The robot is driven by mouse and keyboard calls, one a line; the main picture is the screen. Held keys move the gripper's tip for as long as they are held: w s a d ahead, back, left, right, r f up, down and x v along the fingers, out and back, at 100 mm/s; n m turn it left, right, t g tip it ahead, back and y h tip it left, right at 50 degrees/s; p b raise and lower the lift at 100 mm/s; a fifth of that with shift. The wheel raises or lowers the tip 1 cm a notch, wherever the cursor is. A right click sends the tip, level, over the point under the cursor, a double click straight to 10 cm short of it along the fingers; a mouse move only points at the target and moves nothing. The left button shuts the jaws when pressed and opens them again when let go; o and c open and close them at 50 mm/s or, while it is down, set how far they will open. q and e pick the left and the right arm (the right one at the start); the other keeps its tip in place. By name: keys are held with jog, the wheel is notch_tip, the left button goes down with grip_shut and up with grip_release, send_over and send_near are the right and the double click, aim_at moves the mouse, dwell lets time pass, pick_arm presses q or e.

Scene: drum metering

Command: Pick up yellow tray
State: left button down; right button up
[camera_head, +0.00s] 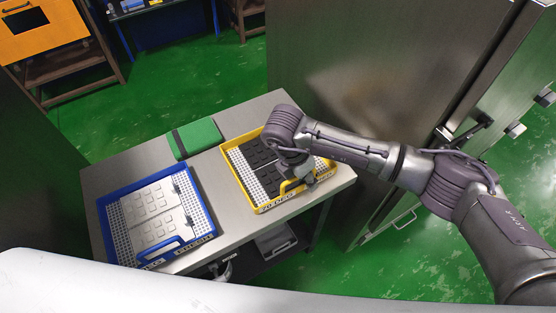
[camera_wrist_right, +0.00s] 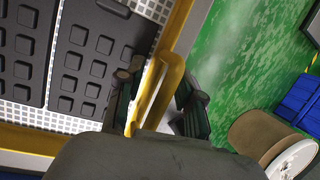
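The yellow tray (camera_head: 239,181) lies on the right part of the table, with dark panels on its white grid base. In the right wrist view its yellow rim (camera_wrist_right: 178,28) runs along the panels, and a yellow handle (camera_wrist_right: 165,85) stands out from the rim. My right gripper (camera_head: 291,186) is low over the tray's front right side. In the wrist view its two fingers (camera_wrist_right: 160,100) are apart, one on each side of the handle, with a visible gap at least on one side. Contact cannot be told. My left gripper is not seen.
A blue tray (camera_head: 202,207) with light panels lies at the table's left. A green case (camera_head: 196,138) lies behind, between the trays. A bare table strip (camera_head: 216,185) separates the trays. A metal cabinet (camera_head: 350,70) stands close behind on the right.

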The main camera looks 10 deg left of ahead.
grip_shut()
jog(key=shift+r, duration=0.1)
dwell(0.3)
